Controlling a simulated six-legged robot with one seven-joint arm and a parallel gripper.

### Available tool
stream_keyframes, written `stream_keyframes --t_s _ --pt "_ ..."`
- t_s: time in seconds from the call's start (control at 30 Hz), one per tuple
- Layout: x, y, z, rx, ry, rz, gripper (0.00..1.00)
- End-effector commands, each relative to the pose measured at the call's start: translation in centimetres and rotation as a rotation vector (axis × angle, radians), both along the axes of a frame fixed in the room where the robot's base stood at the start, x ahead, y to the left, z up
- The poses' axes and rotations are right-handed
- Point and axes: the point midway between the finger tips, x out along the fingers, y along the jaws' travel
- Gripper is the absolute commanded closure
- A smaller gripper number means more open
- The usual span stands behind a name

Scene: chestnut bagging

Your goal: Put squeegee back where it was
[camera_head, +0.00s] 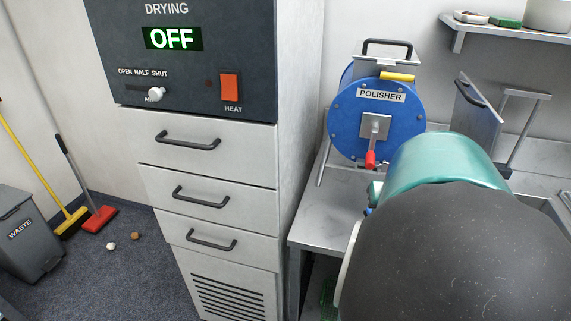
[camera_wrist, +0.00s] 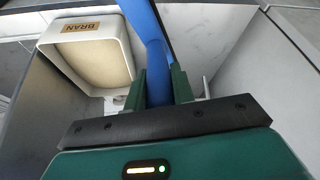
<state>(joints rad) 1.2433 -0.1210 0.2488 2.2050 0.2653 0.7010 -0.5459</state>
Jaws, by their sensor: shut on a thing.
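In the wrist view, my gripper (camera_wrist: 160,88) is shut on a long blue handle (camera_wrist: 148,30). The handle runs up between the green fingers and out of the top of the picture. In the head view, my green and black arm covers the lower right, and my gripper's fingers cannot be made out.
A tub labelled BRAN (camera_wrist: 85,55) stands left of the fingers.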

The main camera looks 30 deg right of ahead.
Motion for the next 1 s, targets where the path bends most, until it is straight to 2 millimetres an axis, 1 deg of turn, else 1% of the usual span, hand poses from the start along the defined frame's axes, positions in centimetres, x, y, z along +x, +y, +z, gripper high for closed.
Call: stream_keyframes --t_s 0.1,0.27,0.4,0.53,0.83,0.9,1.0 --pt "1.6 -1.6 -1.1 0.003 0.000 0.000 1.00" --pt "3.8 -3.6 -2.4 0.004 -0.001 0.002 1.00" --pt "5.4 -4.9 -4.7 0.004 -0.002 0.002 1.00" --pt "6.6 -5.9 -6.5 0.004 -0.001 0.002 1.00" --pt "7.9 -7.1 -8.5 0.001 -0.001 0.002 1.00" --pt "7.7 -7.0 -9.8 0.004 0.001 0.000 1.00" --pt "7.8 -7.0 -11.0 0.002 0.000 0.001 1.00"
